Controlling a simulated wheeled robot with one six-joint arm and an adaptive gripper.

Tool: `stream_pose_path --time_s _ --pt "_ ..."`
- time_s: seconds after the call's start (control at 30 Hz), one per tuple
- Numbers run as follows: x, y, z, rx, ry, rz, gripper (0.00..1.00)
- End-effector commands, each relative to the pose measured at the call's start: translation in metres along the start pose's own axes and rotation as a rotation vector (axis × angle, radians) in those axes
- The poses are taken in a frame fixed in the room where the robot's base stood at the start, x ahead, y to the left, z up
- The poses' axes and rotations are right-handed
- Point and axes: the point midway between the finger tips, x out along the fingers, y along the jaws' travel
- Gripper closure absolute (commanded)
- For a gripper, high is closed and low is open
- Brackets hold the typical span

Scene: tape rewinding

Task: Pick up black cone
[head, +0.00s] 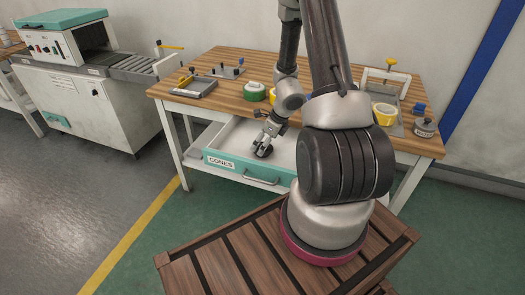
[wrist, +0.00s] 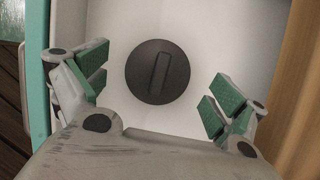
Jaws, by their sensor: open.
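The black cone (wrist: 157,71) shows in the wrist view as a dark round shape with a raised bar across its top. It rests on the white floor of the open drawer labelled CONES (head: 276,180). My gripper (wrist: 158,88) is open, with green-padded fingers to the left and right of the cone and apart from it in the picture. In the head view my gripper (head: 264,143) points down into the drawer. There the cone is mostly hidden or hard to tell from the dark gripper parts.
The drawer's teal edge (wrist: 40,85) is at left in the wrist view. The wooden table (head: 228,92) above holds a grey tray (head: 195,86), a green roll (head: 254,91), a yellow roll (head: 384,113) and a clamp fixture (head: 388,77). A white machine (head: 85,85) stands at left.

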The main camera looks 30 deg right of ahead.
Motion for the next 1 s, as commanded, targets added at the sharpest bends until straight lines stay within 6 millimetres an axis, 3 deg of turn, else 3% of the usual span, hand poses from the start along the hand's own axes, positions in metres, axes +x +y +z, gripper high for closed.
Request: stream_pose_path --time_s 0.13,0.4,0.63,1.0 --pt "0.018 0.0 0.0 0.0 0.0 0.001 0.04" --pt "0.021 0.0 0.0 -0.002 0.0 0.0 0.04" --pt "0.021 0.0 0.0 -0.002 0.0 0.0 0.44" --pt "0.02 0.0 0.0 -0.002 -0.001 0.0 0.44"
